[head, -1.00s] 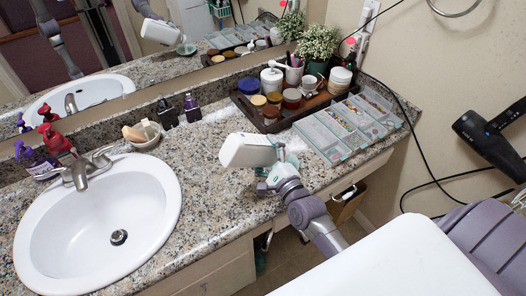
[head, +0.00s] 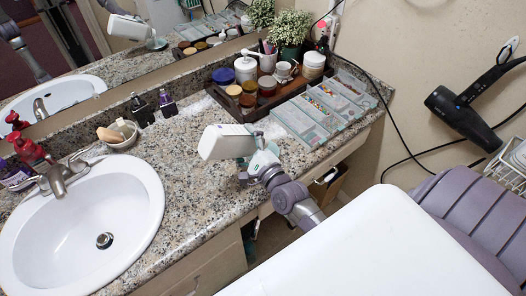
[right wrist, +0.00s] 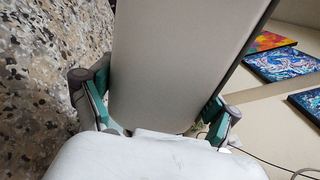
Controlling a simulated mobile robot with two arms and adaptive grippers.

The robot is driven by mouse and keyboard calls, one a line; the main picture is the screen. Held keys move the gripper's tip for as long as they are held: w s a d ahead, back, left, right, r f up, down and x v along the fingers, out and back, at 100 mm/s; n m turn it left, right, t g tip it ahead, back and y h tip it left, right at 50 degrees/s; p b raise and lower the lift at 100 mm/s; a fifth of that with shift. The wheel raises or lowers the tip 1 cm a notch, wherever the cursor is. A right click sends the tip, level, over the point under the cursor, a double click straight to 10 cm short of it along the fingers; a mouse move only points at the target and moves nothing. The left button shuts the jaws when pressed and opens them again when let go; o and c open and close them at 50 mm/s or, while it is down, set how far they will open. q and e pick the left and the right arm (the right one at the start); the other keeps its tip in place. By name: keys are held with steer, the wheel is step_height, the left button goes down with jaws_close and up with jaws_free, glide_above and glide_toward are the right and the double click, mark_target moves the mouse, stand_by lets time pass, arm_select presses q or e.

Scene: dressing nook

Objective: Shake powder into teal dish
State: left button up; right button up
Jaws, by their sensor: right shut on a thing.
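My right gripper (head: 250,163) is shut on a white container (head: 226,142), which lies tilted, almost on its side, above the granite counter. In the right wrist view the container (right wrist: 180,60) fills the space between the two teal-padded fingers (right wrist: 160,108). I cannot make out the container's opening or any falling powder. The teal dish does not show clearly; the container and gripper may hide it. A small round pale-teal shape shows in the mirror below the container's reflection, but I cannot tell whether it is the dish. My left gripper is not in view.
A dark tray (head: 228,106) of jars and clear organizer boxes (head: 300,122) stand behind the gripper. A sink (head: 70,245), soap dish (head: 118,138) and dark bottles (head: 167,103) are left. A hair dryer (head: 462,118) hangs right. Counter between sink and gripper is clear.

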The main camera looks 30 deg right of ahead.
steer(key=shift+r, duration=0.15)
steer(key=shift+r+p, duration=0.25)
steer(key=shift+p, duration=0.1)
steer(key=shift+f, duration=0.15)
steer(key=shift+f, duration=0.2)
steer(key=shift+r, duration=0.1)
